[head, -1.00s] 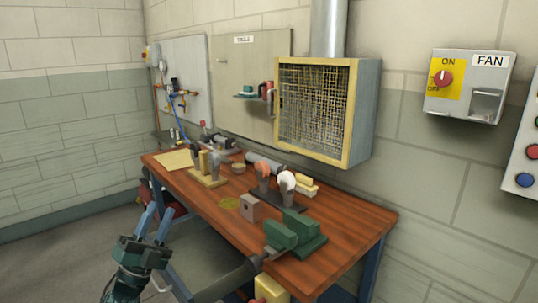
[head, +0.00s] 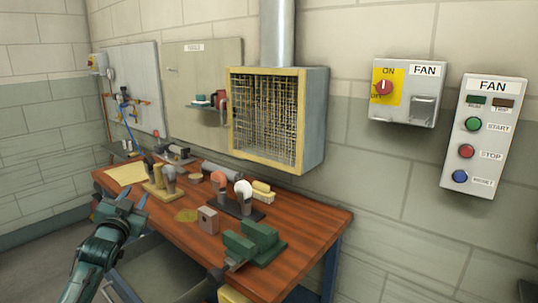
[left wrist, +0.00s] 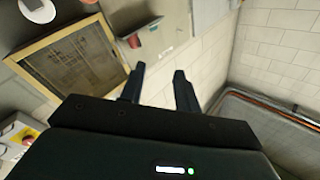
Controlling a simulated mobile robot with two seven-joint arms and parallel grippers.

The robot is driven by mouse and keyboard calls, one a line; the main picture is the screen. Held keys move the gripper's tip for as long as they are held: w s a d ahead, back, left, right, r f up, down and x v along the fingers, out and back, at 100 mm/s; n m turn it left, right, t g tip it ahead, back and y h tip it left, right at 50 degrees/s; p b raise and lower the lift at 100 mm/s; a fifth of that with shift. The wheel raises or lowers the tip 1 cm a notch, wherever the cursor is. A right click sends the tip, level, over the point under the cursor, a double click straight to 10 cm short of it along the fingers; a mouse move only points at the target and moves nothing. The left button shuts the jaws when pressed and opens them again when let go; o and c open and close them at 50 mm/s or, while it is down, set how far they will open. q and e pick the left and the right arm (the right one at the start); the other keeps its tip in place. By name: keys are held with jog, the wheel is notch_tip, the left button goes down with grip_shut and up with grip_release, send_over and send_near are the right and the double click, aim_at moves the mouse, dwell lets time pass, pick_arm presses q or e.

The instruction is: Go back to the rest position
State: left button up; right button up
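My left gripper (head: 122,202) is in the lower left of the head view, in front of the left end of the workbench. Its two fingers are spread apart with nothing between them. In the left wrist view the fingers (left wrist: 160,88) also stand apart and empty, with the wall beyond them. My right gripper does not show in either view.
A wooden workbench (head: 306,238) holds a green vise (head: 254,242), a grey block (head: 208,220) and several tools. A yellow-framed mesh vent (head: 264,119) hangs above it. A fan switch (head: 383,88) and button panel (head: 484,137) are on the right wall.

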pick_arm(q)
jog(key=s+d+f+g+h, duration=0.1)
jog(key=s+d+f+g, duration=0.15)
jog(key=s+f, duration=0.35)
jog(key=s+d+f+n+g, duration=0.1)
jog(key=s+d+f, duration=0.3)
jog(key=f, duration=0.5)
jog(key=s+d+f+g+h, duration=0.1)
jog(key=s+d+f+g, duration=0.2)
jog(key=f, duration=0.4)
jog(key=s+d+f, duration=0.2)
jog(key=s+d, duration=0.1)
jog(key=s, duration=0.6)
jog(key=s+d+f+g+h, duration=0.1)
jog(key=s+d+f, duration=0.2)
jog(key=s, duration=0.5)
jog(key=s+d+f+g+h, duration=0.1)
jog(key=s+d+f, duration=0.2)
jog(key=s, duration=0.6)
jog(key=shift+s+d+n, duration=0.35)
jog(key=shift+d+n, duration=0.05)
jog(key=shift+d, duration=0.5)
